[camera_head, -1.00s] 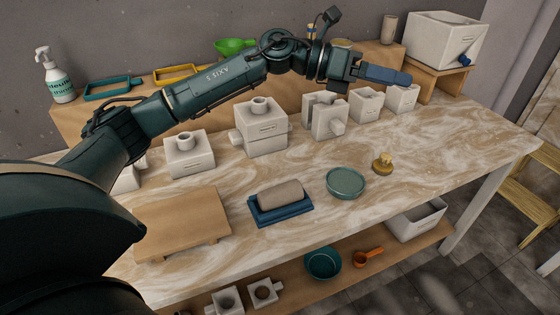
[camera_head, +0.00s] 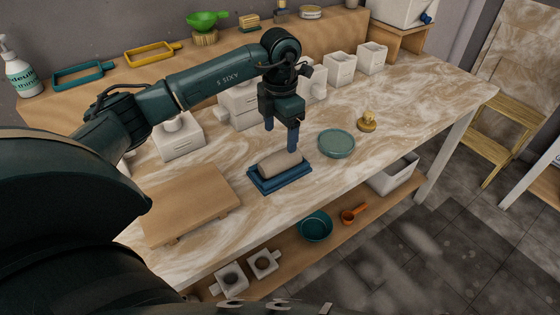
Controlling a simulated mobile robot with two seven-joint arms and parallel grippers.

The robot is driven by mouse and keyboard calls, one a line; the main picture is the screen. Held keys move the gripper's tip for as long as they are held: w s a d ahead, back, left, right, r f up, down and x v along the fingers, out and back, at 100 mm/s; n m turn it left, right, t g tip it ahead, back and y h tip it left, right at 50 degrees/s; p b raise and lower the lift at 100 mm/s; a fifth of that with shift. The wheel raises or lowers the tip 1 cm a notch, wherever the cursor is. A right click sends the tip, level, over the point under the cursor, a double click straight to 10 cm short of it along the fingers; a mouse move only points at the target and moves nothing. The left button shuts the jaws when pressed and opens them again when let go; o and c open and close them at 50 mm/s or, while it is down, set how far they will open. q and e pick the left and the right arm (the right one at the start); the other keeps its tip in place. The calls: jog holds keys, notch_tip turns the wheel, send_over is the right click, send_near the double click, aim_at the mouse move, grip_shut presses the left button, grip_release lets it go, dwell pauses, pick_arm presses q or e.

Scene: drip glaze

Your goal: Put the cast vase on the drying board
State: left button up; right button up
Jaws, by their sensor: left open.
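The cast vase looks like a grey-beige rounded cylinder (camera_head: 278,164) lying on its side on a blue cradle (camera_head: 268,186) near the middle of the table. The drying board seems to be the low wooden board (camera_head: 190,198) on feet, to the left of the cradle; its top is bare. My left gripper (camera_head: 281,140) points down over the vase with its blue fingers apart and nothing between them. One fingertip overlaps the vase's far edge in the picture; I cannot tell whether it touches. My right gripper is not in view.
A green round dish (camera_head: 336,143) and a yellow-brown knobbed tool (camera_head: 367,122) stand right of the cradle. White plaster moulds (camera_head: 180,139) line the back, partly hidden by my arm. A lower shelf holds a teal bowl (camera_head: 316,226) and an orange scoop (camera_head: 354,213).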

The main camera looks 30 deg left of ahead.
aim_at(280, 155)
pick_arm(q)
notch_tip(280, 155, down, 8)
jog(key=shift+f+p, duration=0.1)
jog(key=shift+p, duration=0.4)
jog(key=c, duration=1.2)
